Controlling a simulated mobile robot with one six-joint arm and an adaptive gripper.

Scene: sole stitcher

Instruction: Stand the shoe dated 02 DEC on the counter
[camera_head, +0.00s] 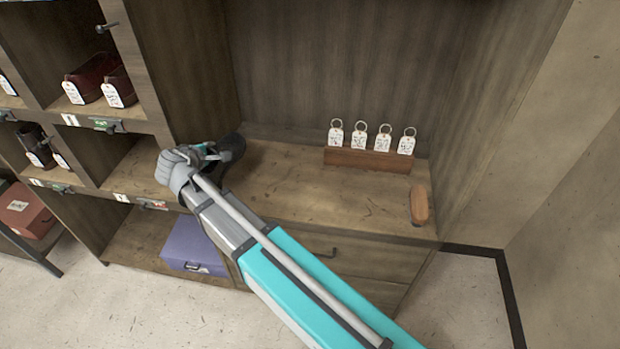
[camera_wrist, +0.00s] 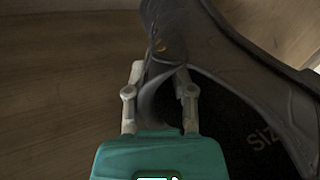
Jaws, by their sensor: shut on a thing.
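A dark grey shoe (camera_head: 235,146) is at the left end of the wooden counter (camera_head: 300,200), partly behind my gripper. My gripper (camera_head: 217,154) is shut on it. In the wrist view the fingers (camera_wrist: 160,95) pinch an upright edge of the shoe (camera_wrist: 205,45) at its opening. Its black insole shows letters that look like "Siz". No date tag on this shoe is visible, so its date cannot be read. Whether the sole rests on the counter or hangs just above it cannot be told.
A wooden rack (camera_head: 368,160) with several ringed tags stands at the counter's back. A brown brush-like object (camera_head: 419,205) lies at the right end. Cubbies with tagged shoes (camera_head: 95,78) are at left. A purple box (camera_head: 194,246) sits below. The counter's middle is clear.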

